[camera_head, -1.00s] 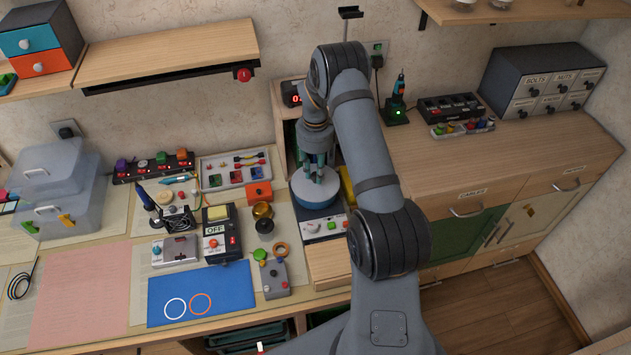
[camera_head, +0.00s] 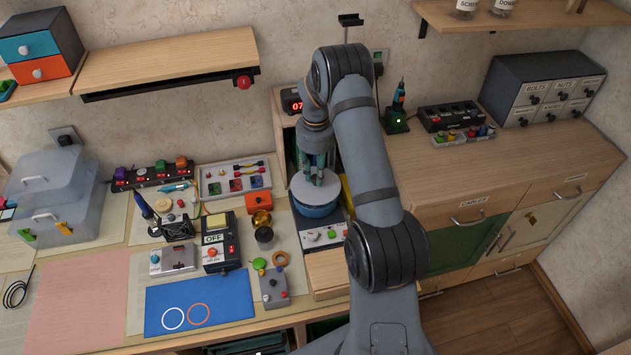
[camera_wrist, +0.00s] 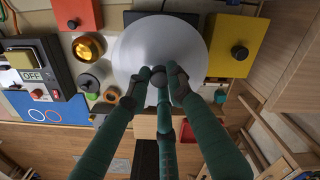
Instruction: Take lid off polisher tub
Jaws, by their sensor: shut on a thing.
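The polisher tub (camera_head: 317,211) is a blue round bowl below my arm in the head view, with the pale round lid (camera_head: 333,190) over its top. My gripper (camera_head: 314,180) points down at the middle of the lid. In the wrist view the lid (camera_wrist: 160,45) is a wide white disc that hides the tub. The gripper's dark green fingers (camera_wrist: 160,78) are shut around the small dark knob (camera_wrist: 158,72) at its middle. I cannot tell whether there is a gap between lid and rim.
A white control panel (camera_head: 322,238) with knobs is in front of the tub. A brass pot (camera_head: 262,219) and the OFF box (camera_head: 217,243) stand to its left. A yellow block (camera_wrist: 239,52) is close to the lid's right in the wrist view. The blue mat (camera_head: 200,303) is mostly clear.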

